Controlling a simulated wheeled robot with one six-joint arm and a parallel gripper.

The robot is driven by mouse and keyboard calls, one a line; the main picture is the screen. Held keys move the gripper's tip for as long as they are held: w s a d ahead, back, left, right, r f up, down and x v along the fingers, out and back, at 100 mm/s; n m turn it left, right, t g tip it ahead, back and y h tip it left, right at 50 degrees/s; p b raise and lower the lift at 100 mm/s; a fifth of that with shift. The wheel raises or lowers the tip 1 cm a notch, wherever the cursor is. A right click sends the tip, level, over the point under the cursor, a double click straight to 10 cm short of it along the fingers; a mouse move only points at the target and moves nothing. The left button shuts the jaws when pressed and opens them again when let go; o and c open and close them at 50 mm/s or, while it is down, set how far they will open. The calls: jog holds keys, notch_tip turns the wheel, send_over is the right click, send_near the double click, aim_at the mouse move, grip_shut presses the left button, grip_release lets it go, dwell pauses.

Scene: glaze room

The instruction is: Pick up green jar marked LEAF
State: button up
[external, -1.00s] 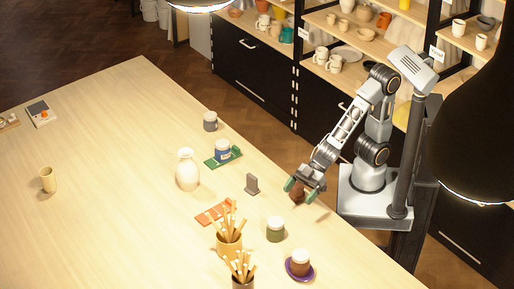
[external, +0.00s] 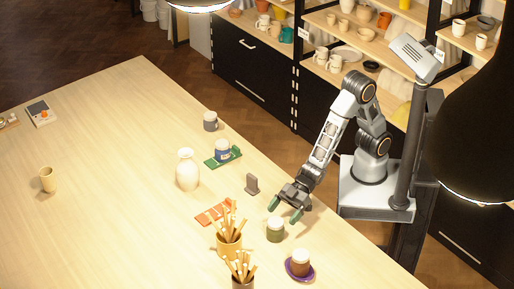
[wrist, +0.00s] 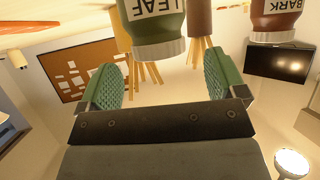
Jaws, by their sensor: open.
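The green jar marked LEAF (external: 275,233) stands upright on the table with its pale lid on, near the table's right edge. In the wrist view the LEAF jar (wrist: 155,18) shows upside down at the top, its label facing the camera. My gripper (external: 285,209) is open and empty, just above and behind the jar in the external view. In the wrist view my gripper (wrist: 165,75) has its green fingers wide apart, and the jar's lid appears between them but beyond the tips. The jar's base is cut off there.
A brown jar marked BARK (wrist: 276,14) stands close by, on a purple saucer (external: 290,272). Brushes in a pot (external: 228,245) stand on the other side. A grey upright piece (external: 252,183), an orange rack (external: 208,215) and a white vase (external: 187,175) are farther back.

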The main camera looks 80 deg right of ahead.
aim_at(276, 221)
jog(key=shift+p+x, duration=0.6)
jog(key=shift+x, duration=1.55)
jog(key=c, duration=1.2)
